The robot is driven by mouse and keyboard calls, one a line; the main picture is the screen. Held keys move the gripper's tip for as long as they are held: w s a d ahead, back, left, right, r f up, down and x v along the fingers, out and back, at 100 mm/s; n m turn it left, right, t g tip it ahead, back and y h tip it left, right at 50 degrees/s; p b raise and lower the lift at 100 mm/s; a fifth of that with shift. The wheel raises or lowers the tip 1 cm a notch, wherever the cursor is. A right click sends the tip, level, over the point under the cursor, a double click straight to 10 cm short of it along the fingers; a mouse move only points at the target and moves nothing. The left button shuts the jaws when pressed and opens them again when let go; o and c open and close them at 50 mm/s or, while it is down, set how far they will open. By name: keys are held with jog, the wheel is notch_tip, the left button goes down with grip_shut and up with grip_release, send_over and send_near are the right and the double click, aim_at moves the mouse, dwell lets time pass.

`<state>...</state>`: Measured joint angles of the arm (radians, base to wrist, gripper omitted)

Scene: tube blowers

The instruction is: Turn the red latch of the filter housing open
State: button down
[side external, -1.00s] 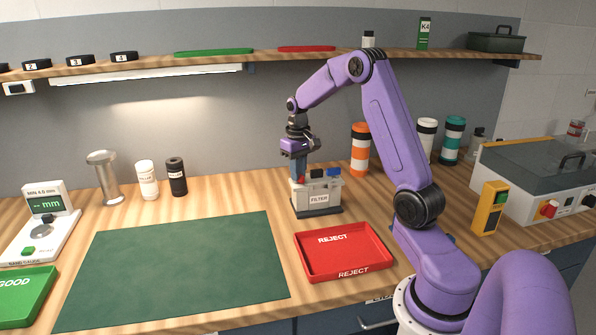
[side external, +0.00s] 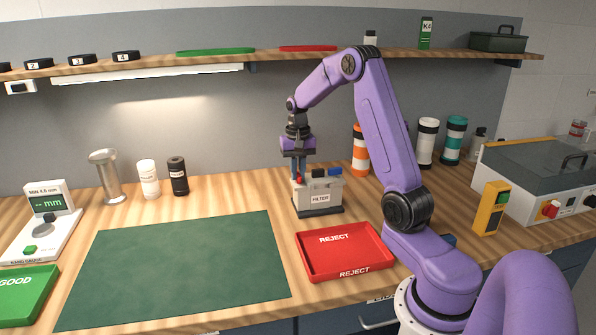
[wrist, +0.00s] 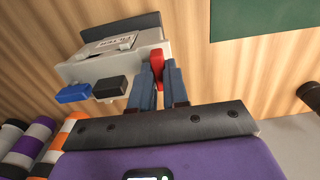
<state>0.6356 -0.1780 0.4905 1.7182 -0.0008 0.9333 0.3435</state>
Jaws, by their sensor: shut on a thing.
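The filter housing (side external: 318,198) is a light grey box labelled FILTER on a dark base, standing on the bench left of my arm. It also shows in the wrist view (wrist: 85,68). The red latch (wrist: 157,62) is at one end of the housing. My gripper (wrist: 159,80) points down at that end, and its two blue-grey fingers are shut on the latch, one on each side. In the side view my gripper (side external: 298,174) covers most of the latch, so its exact angle is hard to tell there.
Black and blue knobs (side external: 334,172) stick up from the housing. A red REJECT tray (side external: 310,272) lies in front of it. Orange-banded (side external: 360,160) and other containers stand behind my arm. The green mat (side external: 180,265) is bare.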

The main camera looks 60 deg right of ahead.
aim_at(298, 174)
jog(key=c, duration=1.1)
grip_release()
notch_tip(298, 174, up, 17)
jog(key=shift+r, duration=0.2)
jog(key=s+a+f+n, duration=0.2)
jog(key=a+n, duration=0.1)
jog(key=a, duration=0.5)
jog(key=s+a+f+n, duration=0.1)
jog(key=s+a+n, duration=0.25)
jog(key=a, duration=0.45)
jog(key=s+a+f+n, duration=0.15)
jog(key=a+n, duration=0.25)
jog(key=a, duration=0.5)
jog(key=s+a+f+n, duration=0.2)
jog(key=s+f+n, duration=0.1)
jog(key=s, duration=0.4)
jog(key=s+a+f+n, duration=0.1)
jog(key=s+n, duration=0.3)
jog(key=s, duration=0.4)
jog(key=s+a+f+n, duration=0.2)
jog(key=s+f+n, duration=0.2)
jog(key=s, duration=0.3)
jog(key=shift+s+a+f, duration=0.3)
jog(key=shift+s, duration=0.05)
